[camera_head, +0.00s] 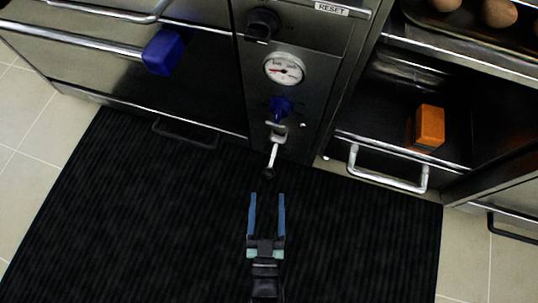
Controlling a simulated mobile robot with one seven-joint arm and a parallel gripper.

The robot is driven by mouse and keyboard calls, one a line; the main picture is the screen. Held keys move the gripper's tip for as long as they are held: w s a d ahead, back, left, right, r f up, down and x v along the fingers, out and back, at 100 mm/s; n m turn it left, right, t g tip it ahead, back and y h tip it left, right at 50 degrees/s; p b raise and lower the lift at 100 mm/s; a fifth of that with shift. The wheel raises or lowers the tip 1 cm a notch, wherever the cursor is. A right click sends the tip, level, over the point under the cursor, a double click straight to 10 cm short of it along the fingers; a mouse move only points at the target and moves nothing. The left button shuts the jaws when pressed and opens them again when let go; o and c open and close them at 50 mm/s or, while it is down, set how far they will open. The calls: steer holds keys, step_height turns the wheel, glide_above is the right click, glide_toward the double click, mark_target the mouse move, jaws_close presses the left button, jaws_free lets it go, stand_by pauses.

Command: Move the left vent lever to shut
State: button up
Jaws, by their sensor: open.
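My gripper (267,197) is open and empty, its two blue fingers pointing up the picture above the black mat. Nothing is marked as the left vent lever, so I cannot tell for sure which part it is. A thin black bar (185,133) sits low on the left unit's front, left of and above my gripper. A similar black bar (514,229) is low at the right edge. A metal lever with a dark tip (272,160) hangs below a blue knob (281,106) on the middle panel, just beyond my fingertips and apart from them.
A round gauge (284,69), a black knob (263,25) and a RESET label (331,8) are on the middle panel. A blue block (163,52) is at the left rail. An orange block (429,127) sits behind a metal handle (388,178). The black mat (150,220) is clear.

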mark_target(269, 166)
steer(key=w+b, duration=0.2)
steer(key=w, duration=0.2)
steer(key=w+b, duration=0.2)
steer(key=w, duration=0.3)
steer(key=shift+w+d+f, duration=0.1)
steer(key=shift+w+d, duration=0.1)
steer(key=shift+w, duration=0.1)
steer(key=shift+w+b, duration=0.4)
steer(key=shift+w, duration=0.25)
jaws_close()
stand_by(0.3)
